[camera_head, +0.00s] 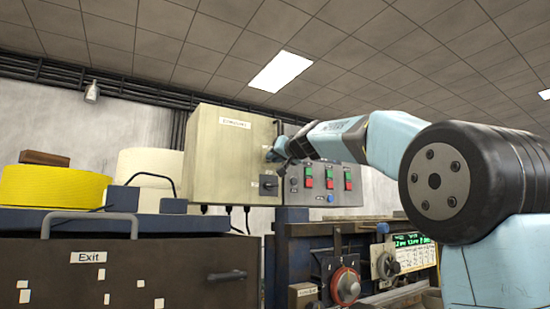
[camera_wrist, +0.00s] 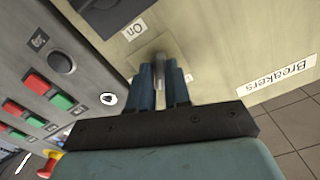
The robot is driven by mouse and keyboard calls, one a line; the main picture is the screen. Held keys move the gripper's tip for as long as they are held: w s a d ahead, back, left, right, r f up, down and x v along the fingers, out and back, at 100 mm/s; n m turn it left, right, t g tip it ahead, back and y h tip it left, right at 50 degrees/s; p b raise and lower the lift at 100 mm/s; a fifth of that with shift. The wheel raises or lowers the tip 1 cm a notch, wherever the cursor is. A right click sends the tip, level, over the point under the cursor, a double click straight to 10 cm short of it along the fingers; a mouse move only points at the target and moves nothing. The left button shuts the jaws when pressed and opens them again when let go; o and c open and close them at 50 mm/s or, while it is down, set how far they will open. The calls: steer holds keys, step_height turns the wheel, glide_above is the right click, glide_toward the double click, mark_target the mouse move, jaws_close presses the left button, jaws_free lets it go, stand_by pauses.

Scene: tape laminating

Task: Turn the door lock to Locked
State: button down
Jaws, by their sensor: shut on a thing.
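A beige box (camera_head: 228,155) with a white sign stands mid-view; its "Breakers" label (camera_wrist: 275,76) is readable in the wrist view. My gripper (camera_head: 279,150) is at the box's right face in the head view. In the wrist view my gripper (camera_wrist: 160,72) is shut on a small metal handle (camera_wrist: 158,80) that sticks out from this face. The handle's base is partly hidden by the fingers. An "On" label (camera_wrist: 133,30) is beside it. I can read no "Locked" mark, so I cannot tell whether this handle is the door lock.
A black rotary switch (camera_head: 268,185) is lower on the box. A grey panel (camera_head: 320,197) with red and green buttons is close on the right. A brown "Exit" cabinet (camera_head: 130,285), a yellow roll (camera_head: 50,186) and a white roll (camera_head: 148,168) are at left.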

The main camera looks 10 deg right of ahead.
steer(key=shift+w+f+n, duration=0.15)
steer(key=shift+n, duration=1.95)
steer(key=c, duration=1.2)
jaws_free()
steer(key=shift+s, duration=0.2)
steer(key=v, duration=1.3)
steer(key=shift+s+d, duration=0.15)
steer(key=shift+s, duration=0.05)
